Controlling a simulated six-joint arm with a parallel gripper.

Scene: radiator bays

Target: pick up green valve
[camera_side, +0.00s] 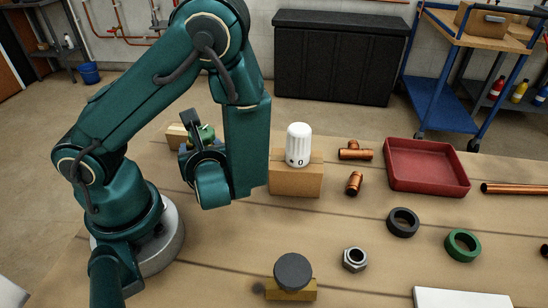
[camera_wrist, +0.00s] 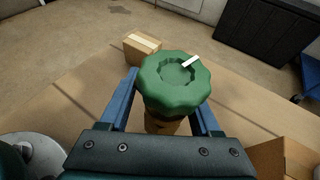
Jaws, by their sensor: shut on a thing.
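The green valve (camera_wrist: 175,85) has a scalloped green knob with a white mark on its rim, and a brass-coloured lower part shows beneath it in the wrist view. My gripper (camera_wrist: 164,107) has its two blue fingers on either side of the valve and is shut on it. In the side view a bit of the green valve (camera_side: 207,132) shows beside my gripper (camera_side: 203,147), partly hidden by my wrist. I cannot tell whether the valve touches anything below it.
A cardboard block (camera_side: 296,181) bears a white thermostat head (camera_side: 298,144). A smaller box (camera_side: 176,136) stands behind my gripper. To the right are copper fittings (camera_side: 355,183), a red tray (camera_side: 427,166), a black ring (camera_side: 402,222), a green ring (camera_side: 463,245) and a nut (camera_side: 354,259).

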